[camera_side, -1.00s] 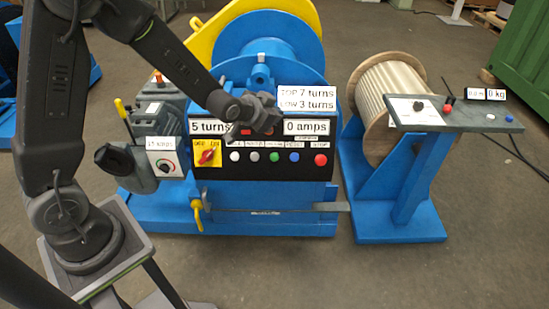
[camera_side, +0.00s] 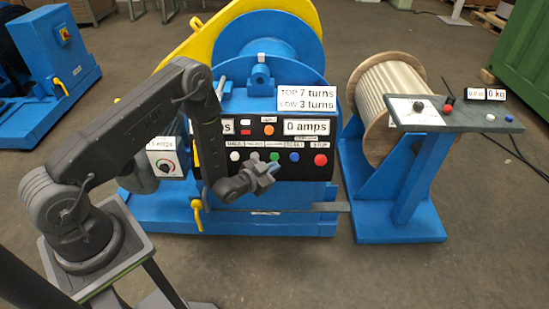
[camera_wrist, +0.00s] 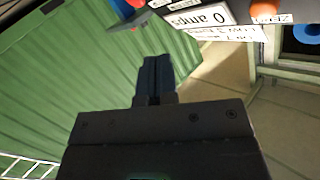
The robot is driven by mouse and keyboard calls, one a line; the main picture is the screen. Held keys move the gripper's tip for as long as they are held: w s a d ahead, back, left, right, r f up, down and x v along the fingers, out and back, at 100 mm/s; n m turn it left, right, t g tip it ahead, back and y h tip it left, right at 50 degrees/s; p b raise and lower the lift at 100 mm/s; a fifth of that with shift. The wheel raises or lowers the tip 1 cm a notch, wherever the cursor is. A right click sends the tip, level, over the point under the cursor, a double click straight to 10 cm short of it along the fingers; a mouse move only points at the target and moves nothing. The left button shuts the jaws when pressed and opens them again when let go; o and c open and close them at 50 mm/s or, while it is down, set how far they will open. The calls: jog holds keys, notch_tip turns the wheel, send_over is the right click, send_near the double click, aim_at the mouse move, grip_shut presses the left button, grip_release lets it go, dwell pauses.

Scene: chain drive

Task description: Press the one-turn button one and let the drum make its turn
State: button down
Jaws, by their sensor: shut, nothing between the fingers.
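The blue drum (camera_side: 265,45) stands at the back of the machine in the side view. The black control panel below it carries a button row: white (camera_side: 235,156), grey (camera_side: 254,156), green (camera_side: 274,157), blue (camera_side: 294,157) and red (camera_side: 321,160). The small labels above are too blurred to tell surely which is button one. My gripper (camera_side: 267,169) is shut and empty, just below the grey and green buttons; I see no clear contact. In the wrist view its fingers (camera_wrist: 155,78) are together, with part of the upside-down panel at upper right.
My forearm hides the panel's left part and most of the turns display (camera_side: 246,127). The amps display (camera_side: 307,127) reads 0. A sign (camera_side: 307,98) reads top 7, low 3 turns. A cable reel (camera_side: 385,92) and small console (camera_side: 450,115) stand to the right.

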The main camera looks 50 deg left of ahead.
aim_at(273, 159)
jog(key=shift+w, duration=0.1)
jog(key=shift+w+a+f, duration=0.65)
jog(key=shift+w+a, duration=0.25)
jog(key=shift+a, duration=0.05)
jog(key=shift+w+a+f, duration=0.65)
jog(key=shift+w+a, duration=0.25)
jog(key=shift+w+a+f, duration=0.65)
jog(key=shift+w+a, duration=0.25)
jog(key=shift+a, duration=0.05)
jog(key=shift+w, duration=0.1)
dwell(0.3)
jog(key=shift+w+a+f, duration=0.2)
jog(key=shift+a, duration=0.05)
